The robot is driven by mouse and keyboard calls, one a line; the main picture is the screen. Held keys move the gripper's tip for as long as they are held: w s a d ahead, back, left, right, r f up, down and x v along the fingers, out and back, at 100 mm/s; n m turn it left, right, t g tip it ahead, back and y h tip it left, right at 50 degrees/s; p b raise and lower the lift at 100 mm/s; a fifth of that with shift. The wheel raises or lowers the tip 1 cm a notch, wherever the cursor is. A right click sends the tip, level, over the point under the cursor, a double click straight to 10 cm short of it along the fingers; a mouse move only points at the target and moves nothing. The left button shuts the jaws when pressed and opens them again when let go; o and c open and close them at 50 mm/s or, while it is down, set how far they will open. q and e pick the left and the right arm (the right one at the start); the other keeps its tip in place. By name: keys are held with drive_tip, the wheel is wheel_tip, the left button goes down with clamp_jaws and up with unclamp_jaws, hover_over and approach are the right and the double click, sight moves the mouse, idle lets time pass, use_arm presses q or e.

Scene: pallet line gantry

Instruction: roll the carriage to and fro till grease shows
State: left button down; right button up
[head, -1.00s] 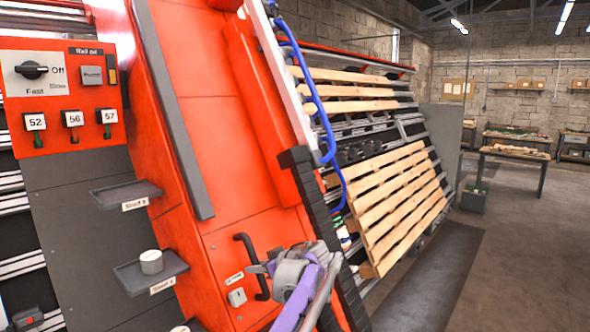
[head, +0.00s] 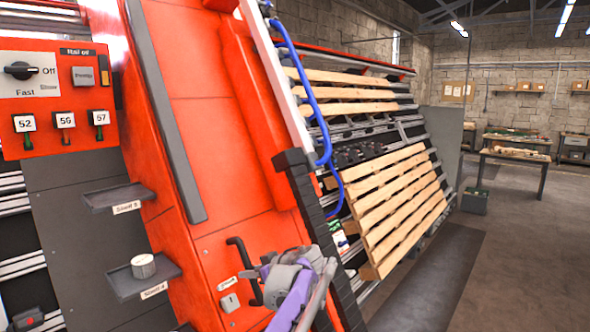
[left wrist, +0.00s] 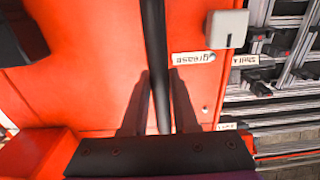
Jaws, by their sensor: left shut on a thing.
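The carriage (head: 220,130) is a tall, leaning orange body with a black handle (head: 238,252) low on its face. My left gripper (head: 255,277) is at the handle. In the left wrist view the black bar (left wrist: 156,40) runs between the two fingers of my left gripper (left wrist: 160,95), which is shut on it. A label reading "grease" (left wrist: 192,58) is on the orange face beside the bar, near a pale square fitting (left wrist: 227,29). I cannot make out any grease. My right gripper is not in view.
A control panel (head: 55,140) with a knob and tagged switches is at the left. Two small shelves (head: 125,196) jut out below; the lower bears a white round tin (head: 143,266). A black ribbed strip (head: 325,235) and blue hose (head: 325,130) run along the carriage's right edge. Wooden pallets (head: 400,205) lean beyond.

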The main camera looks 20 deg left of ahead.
use_arm(q)
drive_tip(key=shift+w+d+r, duration=0.1)
drive_tip(key=shift+w+r, duration=0.05)
drive_tip(key=shift+w, duration=0.1)
drive_tip(key=shift+s, duration=0.25)
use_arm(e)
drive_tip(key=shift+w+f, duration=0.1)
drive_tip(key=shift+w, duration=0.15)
